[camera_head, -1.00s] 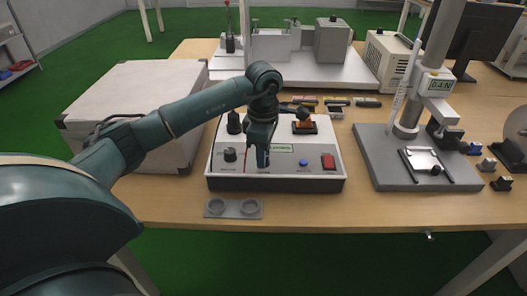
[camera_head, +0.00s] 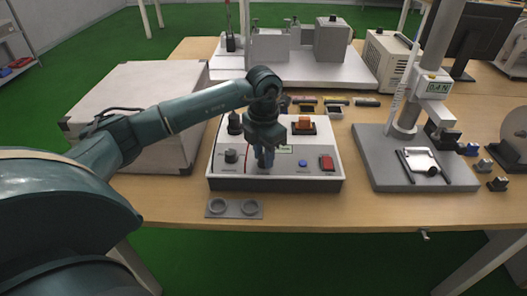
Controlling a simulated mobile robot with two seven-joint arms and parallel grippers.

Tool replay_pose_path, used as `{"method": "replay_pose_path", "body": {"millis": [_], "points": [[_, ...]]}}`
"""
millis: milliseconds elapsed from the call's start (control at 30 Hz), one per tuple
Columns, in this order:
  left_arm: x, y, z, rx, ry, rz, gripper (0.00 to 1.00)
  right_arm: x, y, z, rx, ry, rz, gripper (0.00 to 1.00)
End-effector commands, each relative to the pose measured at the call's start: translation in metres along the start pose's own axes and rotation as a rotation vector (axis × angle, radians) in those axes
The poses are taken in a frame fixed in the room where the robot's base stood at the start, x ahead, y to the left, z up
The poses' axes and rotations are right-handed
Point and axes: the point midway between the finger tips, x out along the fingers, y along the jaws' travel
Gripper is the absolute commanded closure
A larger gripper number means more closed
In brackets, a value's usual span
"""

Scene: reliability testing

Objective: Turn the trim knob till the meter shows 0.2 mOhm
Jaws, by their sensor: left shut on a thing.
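A white meter box (camera_head: 225,173) with a dark base stands on the table in front of me. My left gripper (camera_head: 264,161) points down onto the middle of its sloped top panel. It is shut on the trim knob, which the fingers and wrist hide almost fully. The meter's small green display (camera_head: 285,149) shows just right of the fingers, partly covered, and its reading is too small to make out. A black knob (camera_head: 231,156) stands to the left, clear of the gripper. My right gripper is not in view.
The panel also carries a blue button (camera_head: 303,163), a red switch (camera_head: 327,162) and an orange part (camera_head: 304,122). A grey two-ring holder (camera_head: 234,208) lies in front. A large pale case (camera_head: 135,95) stands left, a test stand (camera_head: 385,165) right.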

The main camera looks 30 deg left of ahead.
Motion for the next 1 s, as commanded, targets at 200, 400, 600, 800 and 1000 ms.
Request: {"method": "replay_pose_path", "body": {"millis": [200,400,600,800,1000], "points": [[-0.0019,0.0003,0.0002,-0.206,-0.001,0.000,0.94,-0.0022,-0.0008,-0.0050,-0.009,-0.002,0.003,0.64],[-0.0017,0.0003,0.0001,-0.386,0.000,0.000,0.94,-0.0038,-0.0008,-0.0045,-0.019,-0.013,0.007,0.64],[-0.0015,0.0003,0.0001,-0.535,0.000,0.000,0.94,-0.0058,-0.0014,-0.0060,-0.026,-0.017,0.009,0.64],[-0.0013,0.0004,0.0003,-0.639,-0.001,0.000,0.94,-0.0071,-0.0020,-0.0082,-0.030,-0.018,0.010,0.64],[-0.0011,0.0005,0.0005,-0.695,-0.002,0.000,0.94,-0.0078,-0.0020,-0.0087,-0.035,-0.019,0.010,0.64]]}}
